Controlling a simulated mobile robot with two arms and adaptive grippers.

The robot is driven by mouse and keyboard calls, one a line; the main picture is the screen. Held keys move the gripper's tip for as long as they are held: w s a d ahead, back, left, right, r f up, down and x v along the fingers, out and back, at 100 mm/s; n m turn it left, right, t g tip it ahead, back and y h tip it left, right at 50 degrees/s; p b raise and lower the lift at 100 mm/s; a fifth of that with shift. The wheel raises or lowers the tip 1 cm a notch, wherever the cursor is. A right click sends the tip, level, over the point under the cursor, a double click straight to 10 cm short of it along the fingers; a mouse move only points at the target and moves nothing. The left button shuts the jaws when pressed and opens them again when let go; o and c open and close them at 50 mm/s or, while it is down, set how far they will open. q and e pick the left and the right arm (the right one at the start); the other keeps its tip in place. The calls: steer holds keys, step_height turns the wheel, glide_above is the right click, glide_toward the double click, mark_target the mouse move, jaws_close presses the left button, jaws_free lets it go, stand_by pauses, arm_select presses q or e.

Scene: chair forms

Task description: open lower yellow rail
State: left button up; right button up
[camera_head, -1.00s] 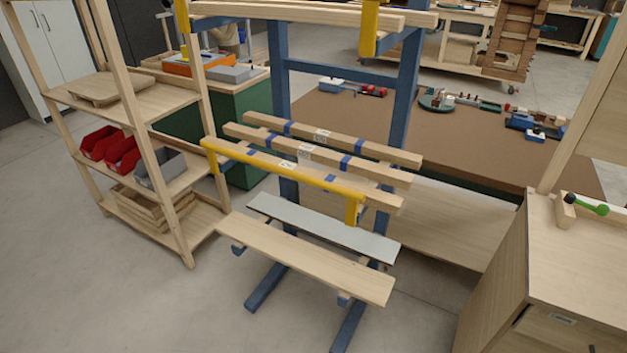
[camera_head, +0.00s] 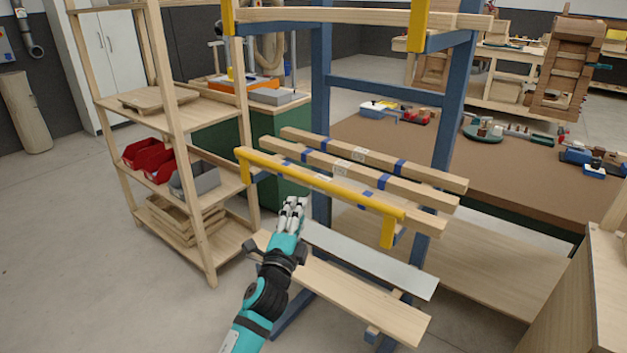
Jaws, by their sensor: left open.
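The lower yellow rail (camera_head: 322,184) runs across the front of the middle tier of a blue rack, with a bent-down end at each side. Wooden bars with blue bands and paper labels lie just behind it. My left gripper (camera_head: 293,203) is open and empty, below and in front of the rail's left half, apart from it in the picture. Its arm reaches up from the bottom and covers part of the lower plank. My right gripper is not in view.
A wooden plank (camera_head: 365,300) and a grey board (camera_head: 370,262) lie on the rack's lowest tier. Wooden shelving with red bins (camera_head: 150,158) stands at left. A wooden cabinet (camera_head: 590,290) stands at right. The floor at lower left is clear.

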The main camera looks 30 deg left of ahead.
mark_target(310, 181)
arm_select(q)
steer(key=x, duration=1.2)
steer(key=shift+w+a, duration=0.1)
steer(key=shift+w, duration=0.1)
jaws_close()
